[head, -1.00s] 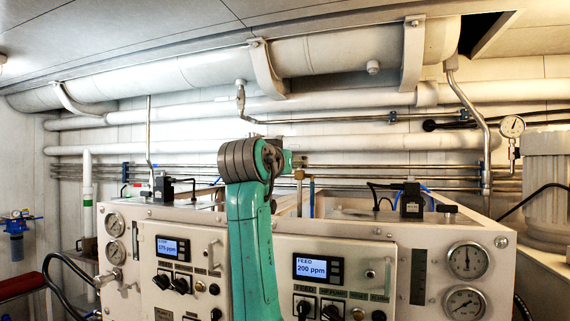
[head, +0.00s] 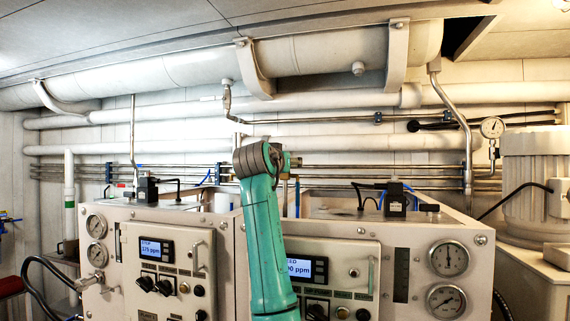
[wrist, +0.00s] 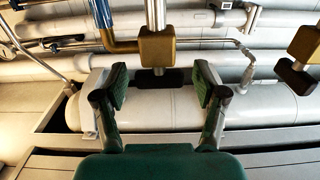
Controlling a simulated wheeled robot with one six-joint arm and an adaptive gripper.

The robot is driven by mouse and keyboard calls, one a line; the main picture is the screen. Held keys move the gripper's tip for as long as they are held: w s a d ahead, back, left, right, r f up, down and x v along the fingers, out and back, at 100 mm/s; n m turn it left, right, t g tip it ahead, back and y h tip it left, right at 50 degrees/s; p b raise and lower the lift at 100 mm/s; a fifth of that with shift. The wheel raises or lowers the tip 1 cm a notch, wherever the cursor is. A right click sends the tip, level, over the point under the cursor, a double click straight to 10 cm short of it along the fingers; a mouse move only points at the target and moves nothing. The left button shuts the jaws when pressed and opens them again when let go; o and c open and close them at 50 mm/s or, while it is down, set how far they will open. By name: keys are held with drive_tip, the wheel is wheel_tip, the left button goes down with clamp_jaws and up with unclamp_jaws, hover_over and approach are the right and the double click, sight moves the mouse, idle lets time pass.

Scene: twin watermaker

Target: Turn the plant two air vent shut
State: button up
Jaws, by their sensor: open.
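In the wrist view a brass valve (wrist: 157,47) sits on a vertical metal pipe, with a short black handle (wrist: 160,78) lying crosswise to the pipe. My gripper (wrist: 161,88) is open, with one green-padded finger on each side of that handle and a visible gap to both. No label shows there, so I cannot tell which plant this valve serves. A second brass valve (wrist: 306,42) with a slanted black handle (wrist: 295,78) is at the right edge. In the head view my turquoise arm (head: 262,220) rises before the plants; the gripper's fingers cannot be made out.
Two white plant cabinets stand side by side, the left with a display (head: 157,249), the right with a partly covered display (head: 306,268) and gauges (head: 449,258). Pipes (head: 300,144) run along the wall behind. A large white pipe (head: 300,55) hangs overhead.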

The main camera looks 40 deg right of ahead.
drive_tip(key=c, duration=1.2)
drive_tip(key=shift+o, duration=0.2)
drive_tip(key=shift+m+g+h, duration=0.3)
drive_tip(key=m+g+h, duration=0.2)
drive_tip(key=g, duration=0.2)
drive_tip(key=shift+m, duration=0.3)
drive_tip(key=shift+m+g+h, duration=0.3)
drive_tip(key=shift+m+g, duration=0.8)
drive_tip(key=shift+g, duration=0.6)
drive_tip(key=shift+m+g+h, duration=0.3)
drive_tip(key=shift+m+g, duration=0.8)
drive_tip(key=shift+g, duration=0.6)
drive_tip(key=shift+f+m+g, duration=0.1)
drive_tip(key=shift+m+g, duration=0.6)
drive_tip(key=shift+g, duration=0.4)
